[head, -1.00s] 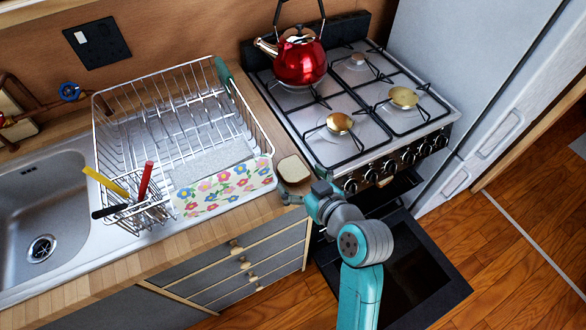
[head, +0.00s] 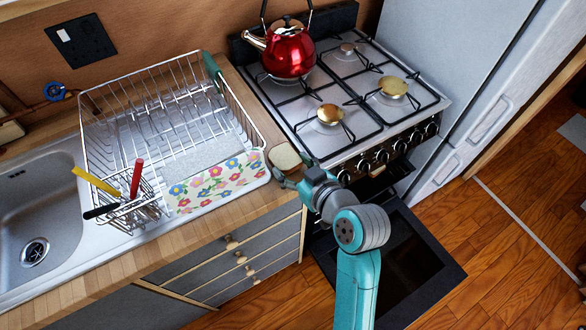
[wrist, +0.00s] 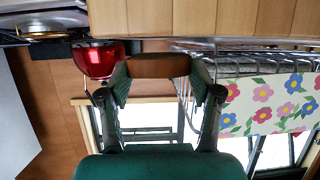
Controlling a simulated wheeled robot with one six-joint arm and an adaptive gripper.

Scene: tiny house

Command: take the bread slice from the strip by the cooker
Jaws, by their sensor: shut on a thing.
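The bread slice (head: 284,157), pale with a brown crust, is at the wooden counter strip (head: 258,204) between the dish rack and the cooker (head: 345,100). My gripper (head: 288,172) reaches it from the front edge of the strip. In the wrist view, the brown crust of the slice (wrist: 158,66) spans the gap between my two fingertips (wrist: 160,72), which press on its two sides. My gripper is shut on it. I cannot tell whether the slice still touches the wood. The fingers partly hide its lower edge in the head view.
The wire dish rack (head: 150,88) with a floral cloth (head: 218,183) stands close on the left. A red kettle (head: 288,52) sits on the cooker's back left burner. The dark oven door (head: 415,262) hangs open low, beside my arm. Wooden floor (head: 510,250) is clear at the right.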

